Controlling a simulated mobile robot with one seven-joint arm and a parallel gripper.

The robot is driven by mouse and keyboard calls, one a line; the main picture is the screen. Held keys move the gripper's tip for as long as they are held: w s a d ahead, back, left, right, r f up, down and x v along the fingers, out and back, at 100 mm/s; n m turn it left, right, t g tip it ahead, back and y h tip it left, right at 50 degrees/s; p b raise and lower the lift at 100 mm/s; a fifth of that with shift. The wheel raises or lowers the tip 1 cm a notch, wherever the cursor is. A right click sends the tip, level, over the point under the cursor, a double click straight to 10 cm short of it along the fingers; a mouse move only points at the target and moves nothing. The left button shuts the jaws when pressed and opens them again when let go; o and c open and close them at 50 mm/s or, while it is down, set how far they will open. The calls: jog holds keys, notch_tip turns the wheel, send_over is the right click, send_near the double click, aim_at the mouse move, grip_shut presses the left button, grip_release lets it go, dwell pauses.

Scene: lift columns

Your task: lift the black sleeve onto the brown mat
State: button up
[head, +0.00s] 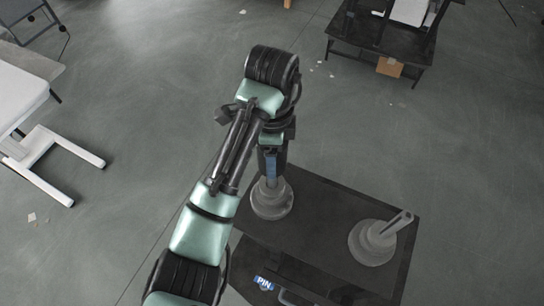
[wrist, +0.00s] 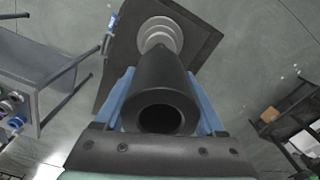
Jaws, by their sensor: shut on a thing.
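The black sleeve (wrist: 165,72) is a hollow tube, its near open end facing the camera in the wrist view. My gripper (wrist: 161,88) is shut on it, with a blue finger on each side. In the head view, my gripper (head: 271,166) points down over the left grey stepped base (head: 271,200) on a dark table (head: 318,215). The sleeve's far end lines up with this base, also in the wrist view (wrist: 160,33). I cannot tell whether they touch or whether a post stands inside the sleeve. I cannot make out a brown mat.
A blue "PIN" label (head: 264,283) is at the front. A dark rack (head: 378,40) stands far right and a white-topped table (head: 18,95) left. Open floor lies between.

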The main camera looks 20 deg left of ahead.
notch_tip(320, 180, up, 10)
jog(key=p, duration=0.4)
jog(key=shift+f+p, duration=0.2)
jog(key=shift+p, duration=0.1)
jog(key=shift+r+p, duration=0.5)
jog(key=shift+p, duration=0.1)
dwell(0.3)
notch_tip(320, 180, up, 14)
jog(key=p, duration=0.6)
jog(key=shift+r+p, duration=0.2)
jog(key=shift+p, duration=0.1)
dwell(1.9)
jog(key=shift+f, duration=0.1)
